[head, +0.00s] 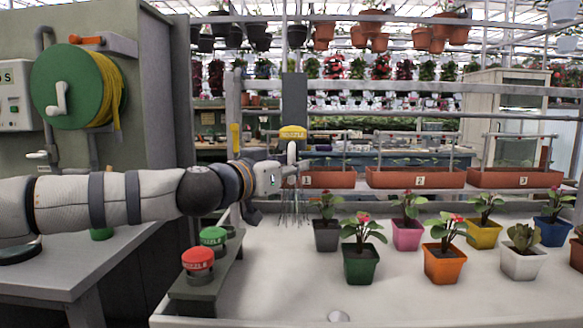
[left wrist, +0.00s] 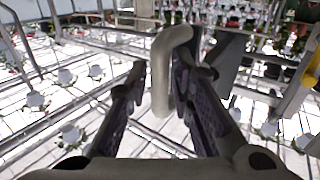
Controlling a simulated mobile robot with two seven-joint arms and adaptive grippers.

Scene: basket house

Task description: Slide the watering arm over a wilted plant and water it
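The watering arm's pale bent pipe (head: 292,155) hangs at the table's back edge under a yellow "NOZZLE" label (head: 293,133). Thin strands hang below it. My left gripper (head: 275,178) reaches it from the left. In the left wrist view the pipe (left wrist: 164,75) stands between the two open fingers of my gripper (left wrist: 160,85); contact is not clear. Potted plants stand on the table in grey (head: 327,236), green (head: 361,268), pink (head: 407,236), orange (head: 444,266), yellow (head: 484,235), white (head: 522,263) and blue (head: 554,232) pots. I cannot tell surely which is wilted. My right gripper is out of view.
A red nozzle (head: 198,264) and a green nozzle (head: 213,238) sit on a dark stand at the table's left. Planter boxes (head: 415,178) line the back. A hose reel (head: 75,88) hangs at left. The table's front left surface (head: 285,285) is mostly clear.

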